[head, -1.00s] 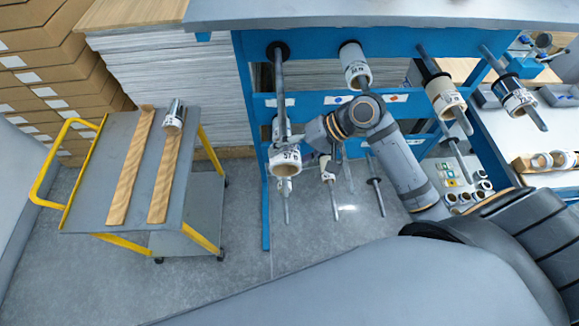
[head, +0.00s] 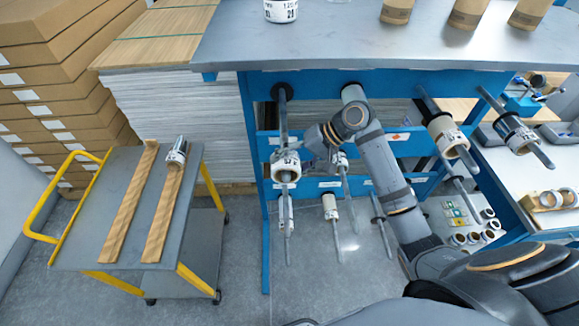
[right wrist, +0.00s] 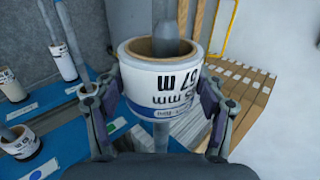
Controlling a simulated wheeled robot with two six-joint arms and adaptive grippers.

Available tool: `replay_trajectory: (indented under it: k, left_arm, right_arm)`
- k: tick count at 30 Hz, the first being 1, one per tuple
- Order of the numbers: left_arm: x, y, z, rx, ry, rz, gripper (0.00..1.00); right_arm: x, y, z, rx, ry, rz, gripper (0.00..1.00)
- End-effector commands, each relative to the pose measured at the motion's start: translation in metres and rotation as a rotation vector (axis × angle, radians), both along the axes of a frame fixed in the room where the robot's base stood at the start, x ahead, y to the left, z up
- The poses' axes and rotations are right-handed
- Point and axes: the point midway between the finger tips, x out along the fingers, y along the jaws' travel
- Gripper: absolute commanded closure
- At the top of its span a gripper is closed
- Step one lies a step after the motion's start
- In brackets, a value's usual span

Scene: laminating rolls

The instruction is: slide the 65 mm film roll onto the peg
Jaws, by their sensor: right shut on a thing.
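The white film roll (head: 286,168) has a brown core and a printed label, partly legible as "mm". It is around the upper left peg (head: 283,118) in the head view. In the right wrist view the peg (right wrist: 165,18) passes through the roll's core and shows again below it. My right gripper (head: 300,160) is shut on the roll; its two fingers press on opposite sides of it in the right wrist view (right wrist: 160,88). My left gripper is in neither view.
The blue rack (head: 262,225) has other pegs, several with rolls, such as one to the right (head: 446,135). A yellow-handled cart (head: 105,220) with wooden strips and a roll (head: 177,150) stands left. More rolls stand on the bench top (head: 330,40).

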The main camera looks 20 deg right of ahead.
Motion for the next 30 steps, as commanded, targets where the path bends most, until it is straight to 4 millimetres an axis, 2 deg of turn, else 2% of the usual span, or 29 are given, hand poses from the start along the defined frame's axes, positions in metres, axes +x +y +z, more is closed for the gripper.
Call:
replay_trajectory:
  k: [11, 12, 18, 30]
  left_arm:
    - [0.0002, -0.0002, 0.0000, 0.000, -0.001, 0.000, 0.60]
    - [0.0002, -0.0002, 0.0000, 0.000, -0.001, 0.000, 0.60]
    - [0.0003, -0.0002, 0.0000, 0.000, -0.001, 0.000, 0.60]
    - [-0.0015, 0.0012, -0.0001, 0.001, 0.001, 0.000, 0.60]
  right_arm:
    - [-0.0001, 0.0002, 0.0000, 0.001, 0.000, 0.000, 0.64]
    - [-0.0002, 0.0002, 0.0000, 0.001, 0.000, 0.000, 0.27]
    - [-0.0002, 0.0001, -0.0001, 0.000, 0.000, 0.000, 0.03]
    - [-0.0011, -0.0051, 0.0037, -0.002, 0.001, -0.001, 0.03]
